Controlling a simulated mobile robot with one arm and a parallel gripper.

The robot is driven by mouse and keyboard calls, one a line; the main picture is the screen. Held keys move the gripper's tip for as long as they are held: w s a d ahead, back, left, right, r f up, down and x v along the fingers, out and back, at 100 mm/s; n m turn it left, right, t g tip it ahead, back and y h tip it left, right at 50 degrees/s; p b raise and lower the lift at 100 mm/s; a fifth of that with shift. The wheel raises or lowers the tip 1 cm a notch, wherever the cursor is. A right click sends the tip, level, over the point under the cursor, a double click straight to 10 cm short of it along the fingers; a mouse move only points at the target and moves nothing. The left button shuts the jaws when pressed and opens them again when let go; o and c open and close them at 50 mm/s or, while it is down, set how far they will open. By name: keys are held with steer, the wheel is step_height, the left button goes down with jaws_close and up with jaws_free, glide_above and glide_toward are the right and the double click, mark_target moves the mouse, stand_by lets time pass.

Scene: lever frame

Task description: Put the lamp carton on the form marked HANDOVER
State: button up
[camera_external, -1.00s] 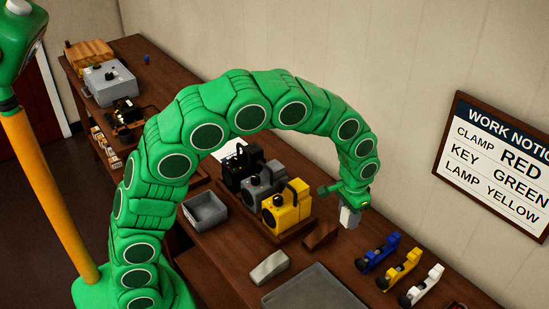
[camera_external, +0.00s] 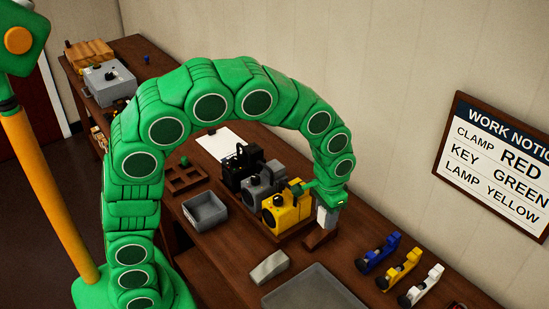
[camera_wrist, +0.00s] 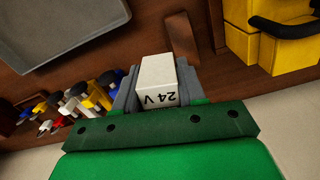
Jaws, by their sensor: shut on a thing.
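My gripper (camera_external: 328,203) is shut on a small white carton (camera_external: 326,216). In the wrist view the carton (camera_wrist: 157,82) sits between the two grey fingers of my gripper (camera_wrist: 157,92), and the face toward the camera reads "24 V", upside down. In the external view the carton is beside the yellow machine, above a brown wedge; the exact gap below it is unclear. A white sheet (camera_external: 217,143) lies on the bench beyond the black machine, partly behind my arm; any marking on it is too small to read.
Black (camera_external: 242,165), grey (camera_external: 262,181) and yellow (camera_external: 285,208) machines stand in a row left of my gripper. A wall notice (camera_external: 497,165) reads "LAMP YELLOW".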

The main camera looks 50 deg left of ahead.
step_height(320, 180, up, 6)
steer(key=shift+a, duration=0.15)
steer(key=w+a+n, duration=0.1)
steer(key=a, duration=0.7)
steer(key=w+a+n, duration=0.2)
steer(key=a, duration=0.7)
steer(key=w+a+n, duration=0.1)
steer(key=a+n, duration=0.1)
steer(key=a, duration=0.6)
steer(key=shift+w+a+f, duration=0.15)
steer(key=shift+w+a, duration=0.1)
steer(key=shift+w, duration=0.05)
steer(key=s+a+n, duration=0.1)
steer(key=a, duration=0.3)
steer(key=s+a+n, duration=0.1)
steer(key=a, duration=0.4)
steer(key=s+a+n, duration=0.1)
steer(key=a, duration=0.4)
steer(key=s+a+n, duration=0.3)
steer(key=s+a, duration=0.4)
steer(key=a, duration=0.7)
glide_above(225, 144)
steer(key=s, duration=0.1)
steer(key=f, duration=1.3)
steer(key=shift+s+d+f, duration=0.1)
steer(key=shift+d+f, duration=0.3)
steer(key=shift+w+a+f, duration=0.35)
steer(key=shift+w+f, duration=0.15)
steer(key=shift+f, duration=1.65)
steer(key=shift+f, duration=0.1)
